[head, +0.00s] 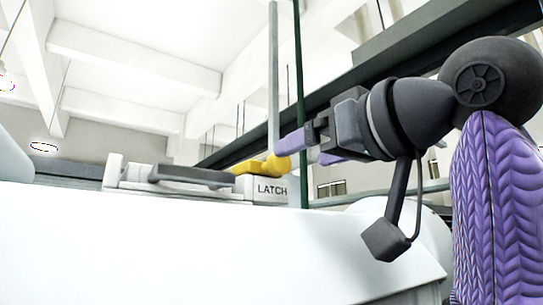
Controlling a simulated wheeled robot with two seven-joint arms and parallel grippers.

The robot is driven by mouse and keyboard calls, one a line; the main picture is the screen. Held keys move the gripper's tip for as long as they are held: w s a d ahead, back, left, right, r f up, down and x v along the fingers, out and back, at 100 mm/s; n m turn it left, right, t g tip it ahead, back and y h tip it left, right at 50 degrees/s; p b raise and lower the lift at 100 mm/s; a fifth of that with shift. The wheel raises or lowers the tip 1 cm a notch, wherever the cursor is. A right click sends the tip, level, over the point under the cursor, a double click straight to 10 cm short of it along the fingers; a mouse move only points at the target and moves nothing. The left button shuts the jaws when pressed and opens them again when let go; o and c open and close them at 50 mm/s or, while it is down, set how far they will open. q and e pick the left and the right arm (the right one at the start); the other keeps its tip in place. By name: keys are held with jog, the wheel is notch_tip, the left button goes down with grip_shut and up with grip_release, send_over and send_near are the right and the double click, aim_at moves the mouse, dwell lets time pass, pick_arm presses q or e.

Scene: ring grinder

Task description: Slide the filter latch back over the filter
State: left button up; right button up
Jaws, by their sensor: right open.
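The yellow latch (249,168) lies on top of a white housing whose front carries the word LATCH (272,189). A dark grey slab (190,176), which may be the filter, lies to the left of the latch on the same housing. My right gripper (304,151) comes in from the right, open, with its purple fingertips at the right end of the yellow part. I cannot tell whether a fingertip touches it. The underside of the latch and the far finger are partly hidden. My left gripper is not in view.
A large white surface (190,245) fills the lower foreground and hides what is below the housing. A thin dark green upright post (299,80) stands by the right gripper's fingers. A long dark beam runs diagonally behind. The space above the housing's left part looks clear.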

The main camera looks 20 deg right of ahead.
aim_at(283, 162)
jog(key=x, duration=0.1)
jog(key=p+x, duration=0.2)
jog(key=shift+w+r, duration=0.3)
jog(key=shift+w, duration=0.05)
jog(key=x, duration=0.3)
jog(key=shift+w+a+f+p, duration=0.15)
jog(key=shift+f+p, duration=0.1)
jog(key=shift+p, duration=0.15)
jog(key=shift+s, duration=0.3)
jog(key=shift+w, duration=0.15)
jog(key=c, duration=0.7)
grip_shut()
